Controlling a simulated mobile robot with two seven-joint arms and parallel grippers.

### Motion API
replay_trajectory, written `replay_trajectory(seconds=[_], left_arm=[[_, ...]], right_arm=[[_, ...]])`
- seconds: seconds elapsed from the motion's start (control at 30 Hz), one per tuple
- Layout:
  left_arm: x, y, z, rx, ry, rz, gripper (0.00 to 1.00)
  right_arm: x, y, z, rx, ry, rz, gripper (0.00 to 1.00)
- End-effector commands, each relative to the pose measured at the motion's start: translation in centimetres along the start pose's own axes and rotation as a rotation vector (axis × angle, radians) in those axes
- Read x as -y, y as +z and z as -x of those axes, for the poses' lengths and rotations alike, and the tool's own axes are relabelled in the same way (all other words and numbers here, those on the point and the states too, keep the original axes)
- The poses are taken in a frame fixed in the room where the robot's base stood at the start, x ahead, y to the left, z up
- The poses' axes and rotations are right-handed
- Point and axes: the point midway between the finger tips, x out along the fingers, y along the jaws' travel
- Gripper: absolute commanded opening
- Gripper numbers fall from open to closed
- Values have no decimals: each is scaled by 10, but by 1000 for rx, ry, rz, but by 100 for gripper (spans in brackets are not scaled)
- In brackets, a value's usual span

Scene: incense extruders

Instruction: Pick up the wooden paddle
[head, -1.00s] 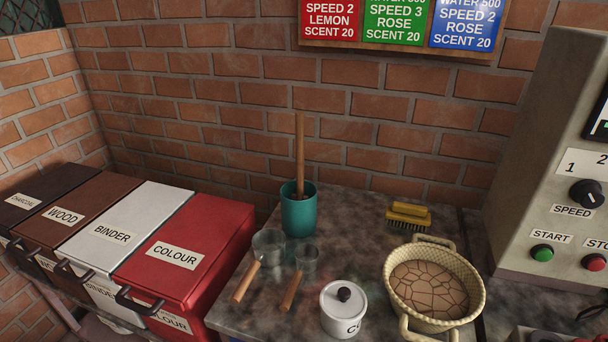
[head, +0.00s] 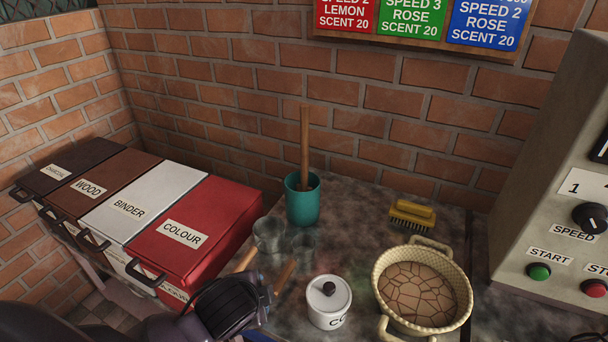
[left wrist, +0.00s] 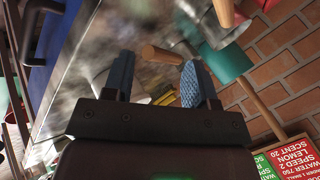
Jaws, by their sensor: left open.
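The wooden paddle (head: 305,140) stands nearly upright in a teal cup (head: 303,205) on the stone counter near the brick wall. Only its long shaft shows; its lower end is hidden inside the cup. The left wrist view shows the paddle shaft (left wrist: 265,110) and teal cup (left wrist: 228,60) tilted at the right. My left gripper (head: 228,300) is at the counter's front-left edge, in front of and left of the cup, apart from the paddle. In the left wrist view its fingers (left wrist: 158,78) are open with nothing clasped.
Two clear scoops with wooden handles (head: 284,277) lie between my left gripper and the cup. A lidded white pot (head: 328,310), a woven basket (head: 458,290) and a yellow brush (head: 413,212) are right. Labelled bins (head: 200,220) stand left; a control machine (head: 560,170) stands right.

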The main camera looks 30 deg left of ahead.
Motion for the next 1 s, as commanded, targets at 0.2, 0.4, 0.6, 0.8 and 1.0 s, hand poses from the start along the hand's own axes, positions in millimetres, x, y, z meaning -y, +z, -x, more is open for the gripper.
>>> replay_trajectory(seconds=[0.2, 0.4, 0.6, 0.8, 1.0], left_arm=[[70, -48, -8, -8, -240, -538, 52], [139, -89, -8, 73, -492, -1016, 52], [212, -123, 5, 262, -734, -1450, 52], [263, -142, 20, 466, -879, -1727, 52], [283, -149, 23, 547, -920, -1815, 52]], right_arm=[[0, 4, 1, 11, 1, 0, 100], [-1, 2, 0, 6, 0, 1, 100], [-1, -5, -2, -7, -1, 4, 100], [-1, -10, -3, -17, -2, 6, 100], [-1, -8, -3, -14, -1, 6, 100]])
